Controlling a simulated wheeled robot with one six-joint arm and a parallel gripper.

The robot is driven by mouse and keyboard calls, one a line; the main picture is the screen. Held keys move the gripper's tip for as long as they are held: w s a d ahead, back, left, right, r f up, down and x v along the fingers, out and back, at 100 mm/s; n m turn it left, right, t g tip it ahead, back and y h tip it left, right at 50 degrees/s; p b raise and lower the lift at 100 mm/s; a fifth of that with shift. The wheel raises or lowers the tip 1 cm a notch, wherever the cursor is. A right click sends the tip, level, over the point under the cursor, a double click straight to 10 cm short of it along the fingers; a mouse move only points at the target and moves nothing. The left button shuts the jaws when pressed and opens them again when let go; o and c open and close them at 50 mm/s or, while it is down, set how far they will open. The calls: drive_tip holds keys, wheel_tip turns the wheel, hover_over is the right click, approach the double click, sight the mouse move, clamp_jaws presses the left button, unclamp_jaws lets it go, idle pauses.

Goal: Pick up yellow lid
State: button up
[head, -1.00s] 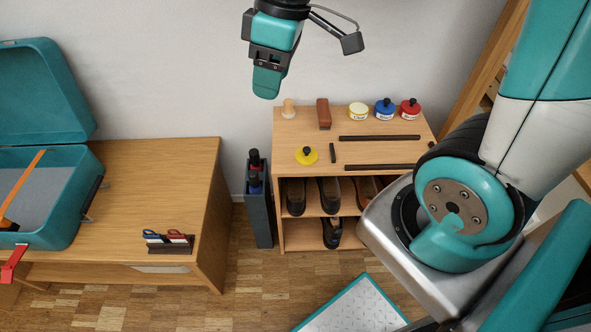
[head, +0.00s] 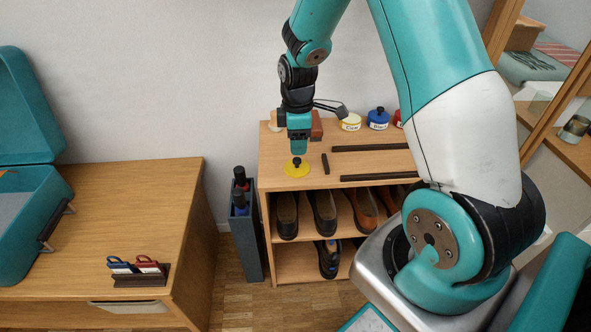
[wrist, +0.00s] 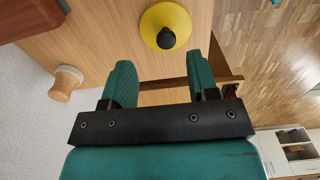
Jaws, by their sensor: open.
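The yellow lid (head: 296,168) is a flat round disc with a black knob, lying on top of the wooden shoe cabinet near its left side. In the wrist view the yellow lid (wrist: 179,22) shows at the top, just beyond the fingertips and a little right of centre. My gripper (head: 299,152) points down just above the lid in the head view. In the wrist view my gripper (wrist: 160,72) has its two green fingers spread apart with nothing between them.
A light wooden knob-shaped brush (wrist: 66,83) stands left of the fingers. Yellow (head: 350,122) and blue (head: 377,119) containers stand at the cabinet's back. Dark bars (head: 372,148) lie to the right, with a short dark piece (head: 325,163) beside the lid.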

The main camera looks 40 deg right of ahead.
sight(297, 159)
drive_tip(key=f, duration=0.2)
drive_tip(key=f+b, duration=0.1)
drive_tip(key=f, duration=0.3)
drive_tip(key=shift+s+a, duration=0.2)
drive_tip(key=shift+a, duration=0.05)
drive_tip(key=c, duration=1)
drive_tip(key=shift+r, duration=0.1)
